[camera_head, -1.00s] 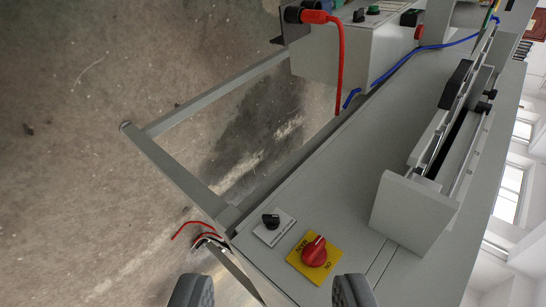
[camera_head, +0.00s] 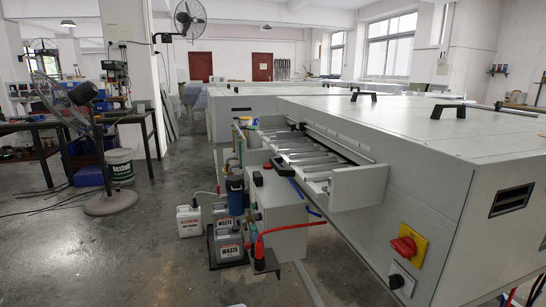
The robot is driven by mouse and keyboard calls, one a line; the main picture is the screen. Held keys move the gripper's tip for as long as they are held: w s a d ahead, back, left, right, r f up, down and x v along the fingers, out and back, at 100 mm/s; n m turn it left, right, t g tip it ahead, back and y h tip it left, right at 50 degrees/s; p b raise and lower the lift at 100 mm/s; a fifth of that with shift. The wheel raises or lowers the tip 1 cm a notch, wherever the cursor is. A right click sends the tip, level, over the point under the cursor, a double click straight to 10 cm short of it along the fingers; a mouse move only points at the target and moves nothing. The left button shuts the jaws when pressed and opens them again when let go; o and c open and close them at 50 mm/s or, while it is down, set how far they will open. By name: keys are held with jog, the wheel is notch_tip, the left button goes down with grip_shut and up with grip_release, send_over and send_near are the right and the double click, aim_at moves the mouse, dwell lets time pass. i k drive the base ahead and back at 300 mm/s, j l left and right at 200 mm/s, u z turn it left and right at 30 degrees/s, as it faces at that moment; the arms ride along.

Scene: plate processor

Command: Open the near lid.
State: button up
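The plate processor is a long grey machine on the right. Its near lid (camera_head: 415,120) lies flat and closed on top. Two black handles stand on this lid, one toward its back left (camera_head: 363,94) and a larger one toward its front right (camera_head: 447,111). My gripper is not in this view, so I cannot see its fingers or its distance from the lid.
The machine's side carries a red rotary switch (camera_head: 408,245), a roller tray (camera_head: 318,157) and a control box (camera_head: 275,205). Waste canisters (camera_head: 229,240) and a pedestal fan (camera_head: 108,195) stand on the floor at left. Open concrete floor (camera_head: 140,255) lies front left.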

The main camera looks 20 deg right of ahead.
aim_at(441, 122)
jog(key=z, duration=1.35)
jog(key=i+j, duration=0.5)
jog(key=i, duration=0.15)
